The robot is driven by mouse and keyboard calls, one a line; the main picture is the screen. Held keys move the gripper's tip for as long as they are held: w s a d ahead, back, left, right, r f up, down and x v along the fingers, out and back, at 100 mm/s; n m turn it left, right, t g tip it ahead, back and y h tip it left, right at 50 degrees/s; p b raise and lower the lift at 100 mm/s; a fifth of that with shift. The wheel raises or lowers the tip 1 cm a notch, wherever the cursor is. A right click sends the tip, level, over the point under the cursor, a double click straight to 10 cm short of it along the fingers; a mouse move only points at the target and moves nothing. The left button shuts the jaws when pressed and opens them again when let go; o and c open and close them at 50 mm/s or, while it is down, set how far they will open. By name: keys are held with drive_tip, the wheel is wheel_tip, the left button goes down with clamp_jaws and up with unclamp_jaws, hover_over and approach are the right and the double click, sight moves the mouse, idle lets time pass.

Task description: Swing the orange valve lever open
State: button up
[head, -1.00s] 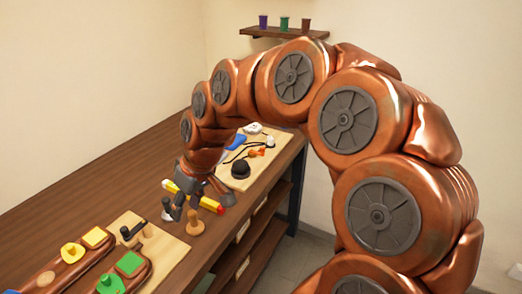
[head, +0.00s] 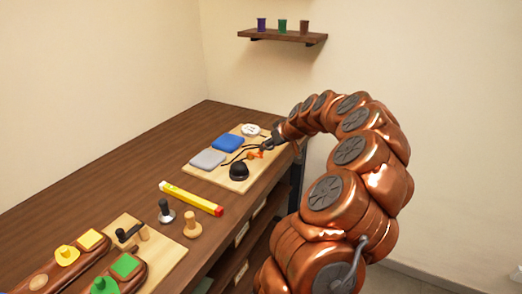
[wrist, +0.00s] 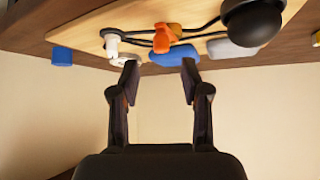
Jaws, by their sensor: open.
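The orange valve lever (head: 255,154) is small and sits on the pale wooden board at the far end of the bench, among dark tubes. In the wrist view the orange lever (wrist: 166,38) shows above and beyond the fingertips, with dark tubes running to both sides. My gripper (head: 267,145) is at the board's right side, close to the lever in the head view. In the wrist view my gripper (wrist: 160,78) has its two fingers spread with nothing between them. No contact with the lever shows. The lever's exact angle is too small to tell.
The board (head: 222,175) also holds a black dome (head: 239,172), a blue pad (head: 228,144), a grey pad (head: 208,159) and a white round piece (head: 251,130). The bench's middle left is clear.

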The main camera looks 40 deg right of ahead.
drive_tip(key=shift+p+x, duration=0.7)
drive_tip(key=shift+x, duration=2.55)
drive_tip(key=shift+a, duration=0.1)
clamp_jaws()
